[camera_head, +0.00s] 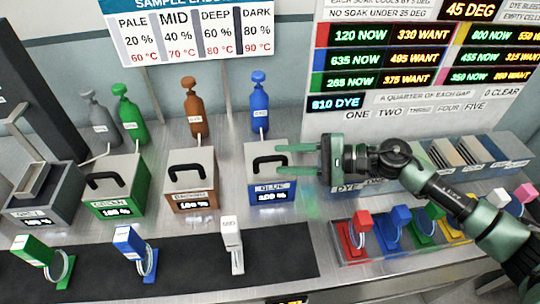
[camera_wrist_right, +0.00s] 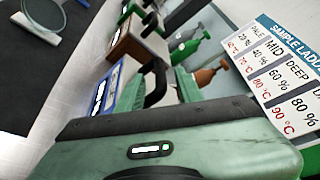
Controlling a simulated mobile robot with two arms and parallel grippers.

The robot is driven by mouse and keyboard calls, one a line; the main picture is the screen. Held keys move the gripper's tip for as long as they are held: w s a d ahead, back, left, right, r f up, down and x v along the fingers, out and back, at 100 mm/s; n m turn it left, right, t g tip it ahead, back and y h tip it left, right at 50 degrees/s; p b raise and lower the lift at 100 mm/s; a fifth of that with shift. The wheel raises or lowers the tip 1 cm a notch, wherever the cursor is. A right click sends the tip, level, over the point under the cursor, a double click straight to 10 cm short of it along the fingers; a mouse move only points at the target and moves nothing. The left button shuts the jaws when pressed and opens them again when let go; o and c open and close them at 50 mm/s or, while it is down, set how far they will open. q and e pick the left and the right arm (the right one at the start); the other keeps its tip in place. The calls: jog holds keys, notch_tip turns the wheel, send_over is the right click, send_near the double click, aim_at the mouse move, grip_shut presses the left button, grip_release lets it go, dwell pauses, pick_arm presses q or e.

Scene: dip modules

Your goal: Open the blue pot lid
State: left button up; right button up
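The blue pot (camera_head: 268,193) is a grey-topped box with a blue front reading 100 %. Its lid (camera_head: 256,149) lies flat on top and carries a black arched handle (camera_head: 262,161). In the right wrist view the handle (camera_wrist_right: 156,80) shows close between the fingers. My right gripper (camera_head: 277,159) comes in from the right, with one green finger beyond the handle and one on its near side. The fingers are apart, and I cannot tell if they touch the handle. My left gripper is not in view.
A brown pot (camera_head: 191,190) and a green pot (camera_head: 116,195) stand left of the blue pot. A grey pot (camera_head: 45,205) stands at far left with its lid raised. A blue bottle (camera_head: 259,105) stands behind. A clear tray of coloured clips (camera_head: 345,246) sits front right.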

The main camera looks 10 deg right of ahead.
aim_at(269, 154)
jog(key=shift+p+x, duration=0.7)
jog(key=shift+x, duration=1.5)
grip_shut()
